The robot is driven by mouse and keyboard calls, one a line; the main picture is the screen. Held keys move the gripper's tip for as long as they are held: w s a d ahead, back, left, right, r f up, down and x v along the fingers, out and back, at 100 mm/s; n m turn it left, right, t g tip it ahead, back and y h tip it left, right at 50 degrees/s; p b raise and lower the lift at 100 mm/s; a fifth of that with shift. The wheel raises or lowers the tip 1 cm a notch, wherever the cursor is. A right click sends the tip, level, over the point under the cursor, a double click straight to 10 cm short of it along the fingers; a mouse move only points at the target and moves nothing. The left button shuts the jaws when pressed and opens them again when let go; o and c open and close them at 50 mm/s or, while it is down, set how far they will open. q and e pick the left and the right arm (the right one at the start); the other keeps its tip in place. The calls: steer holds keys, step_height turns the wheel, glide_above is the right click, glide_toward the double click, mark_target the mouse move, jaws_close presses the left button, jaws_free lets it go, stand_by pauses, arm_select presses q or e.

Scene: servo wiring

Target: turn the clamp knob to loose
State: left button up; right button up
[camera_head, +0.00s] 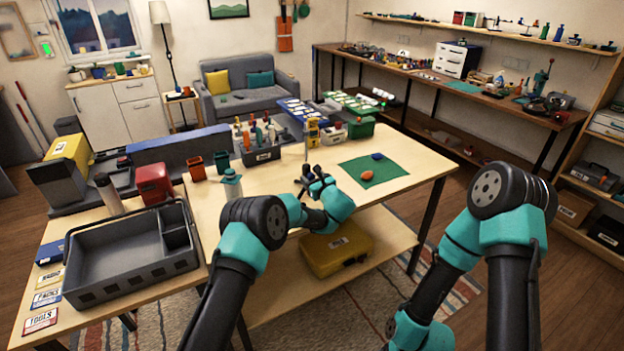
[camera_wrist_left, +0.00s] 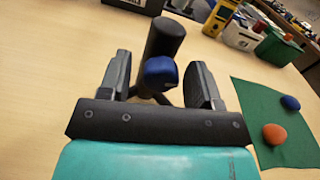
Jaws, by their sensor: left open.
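A blue knob (camera_wrist_left: 160,72) sits at the near side of a dark upright cylinder (camera_wrist_left: 165,37) with dark legs at its base, in the left wrist view. My left gripper (camera_wrist_left: 163,82) is open, with one finger on each side of the knob and a visible gap to both. In the head view my left gripper (camera_head: 312,178) is over the middle of the wooden table. The clamp is hard to tell from the dark fingers there. My right arm shows at the right, but its gripper is out of view.
A green mat (camera_head: 390,178) with an orange piece (camera_head: 367,175) and a blue piece (camera_head: 377,156) lies right of the gripper. A dark tool holder (camera_head: 258,155) stands behind. A grey tray (camera_head: 120,262) is at left. Table around the clamp is clear.

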arm_select(q)
steer(key=v, duration=1.7)
steer(key=shift+s, duration=0.2)
steer(key=shift+d, duration=0.1)
steer(key=shift+s+d+r, duration=0.15)
steer(key=shift+s+r, duration=0.2)
steer(key=shift+r, duration=0.05)
steer(key=shift+w, duration=0.1)
steer(key=x, duration=1.7)
steer(key=shift+w, duration=0.1)
